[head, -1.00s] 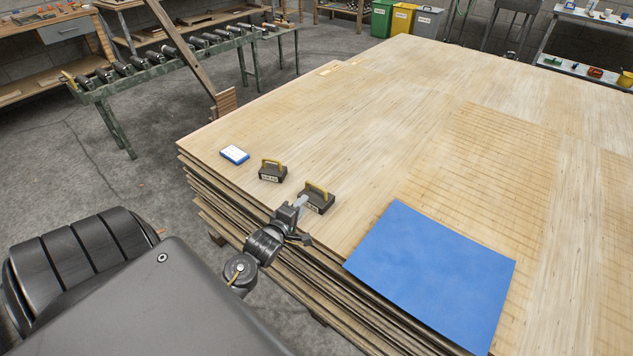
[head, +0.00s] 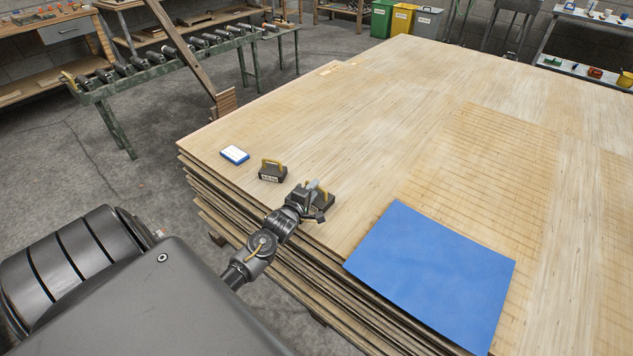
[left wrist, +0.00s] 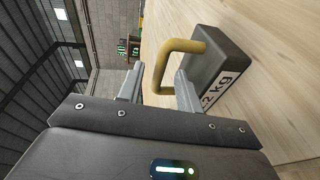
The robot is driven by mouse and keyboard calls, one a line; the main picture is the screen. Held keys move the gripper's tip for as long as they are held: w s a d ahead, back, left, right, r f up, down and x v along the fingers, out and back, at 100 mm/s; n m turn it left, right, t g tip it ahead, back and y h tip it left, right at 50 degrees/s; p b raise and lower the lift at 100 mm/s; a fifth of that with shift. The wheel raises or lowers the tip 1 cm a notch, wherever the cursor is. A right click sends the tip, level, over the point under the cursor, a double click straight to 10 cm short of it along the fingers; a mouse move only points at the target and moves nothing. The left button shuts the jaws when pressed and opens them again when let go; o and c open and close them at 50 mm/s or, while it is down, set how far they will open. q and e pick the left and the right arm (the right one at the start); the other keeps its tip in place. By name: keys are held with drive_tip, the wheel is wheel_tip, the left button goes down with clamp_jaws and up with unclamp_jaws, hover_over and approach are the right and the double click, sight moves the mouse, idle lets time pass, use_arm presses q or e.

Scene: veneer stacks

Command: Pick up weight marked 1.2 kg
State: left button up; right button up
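A dark block weight with a yellow handle (head: 325,203) lies near the corner edge of the veneer stack, partly hidden behind my left gripper (head: 313,187). In the left wrist view this weight (left wrist: 213,60) shows a white label reading "2 kg" at its end, with the start of the marking cut off by a finger. My left gripper (left wrist: 160,88) is open, with the yellow handle (left wrist: 162,68) between its two fingertips. A second, similar weight (head: 272,172) stands to the left; its label is too small to read. My right gripper is out of view.
A blue and white box (head: 235,154) lies left of the weights on the stack. A blue sheet (head: 435,270) lies to the right at the front edge. The wide veneer top (head: 370,120) behind is clear. A roller conveyor (head: 170,65) stands at back left.

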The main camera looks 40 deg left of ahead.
use_arm(q)
drive_tip(key=shift+x, duration=1.45)
drive_tip(key=shift+c, duration=0.4)
clamp_jaws()
drive_tip(key=shift+f, duration=0.1)
drive_tip(key=shift+r, duration=0.2)
